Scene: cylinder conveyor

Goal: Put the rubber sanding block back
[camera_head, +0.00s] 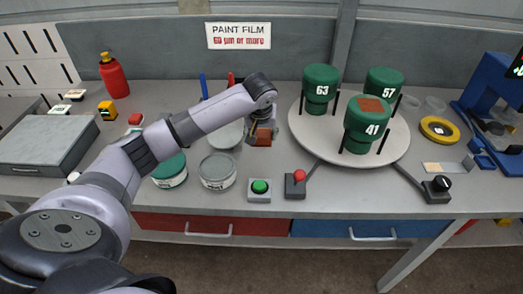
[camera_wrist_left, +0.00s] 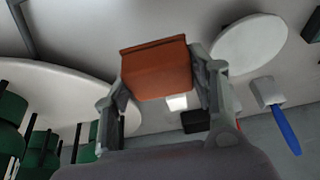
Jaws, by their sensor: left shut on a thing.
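A reddish-brown block (camera_head: 264,138), which looks like the rubber sanding block, is held in my left gripper (camera_head: 255,127) just left of the round white turntable (camera_head: 298,135). In the left wrist view the block (camera_wrist_left: 157,72) sits between the two fingers of my left gripper (camera_wrist_left: 160,95), which press on its sides. The gap between block and bench is hard to judge. My right gripper is in neither view.
Green cylinders marked 63 (camera_head: 321,92), 57 (camera_head: 386,82) and 41 (camera_head: 367,130) stand on the turntable. Paint cans (camera_head: 217,172), a green button (camera_head: 260,187) and a red-knobbed lever (camera_head: 298,178) stand near the front. A red bottle (camera_head: 113,75) stands back left.

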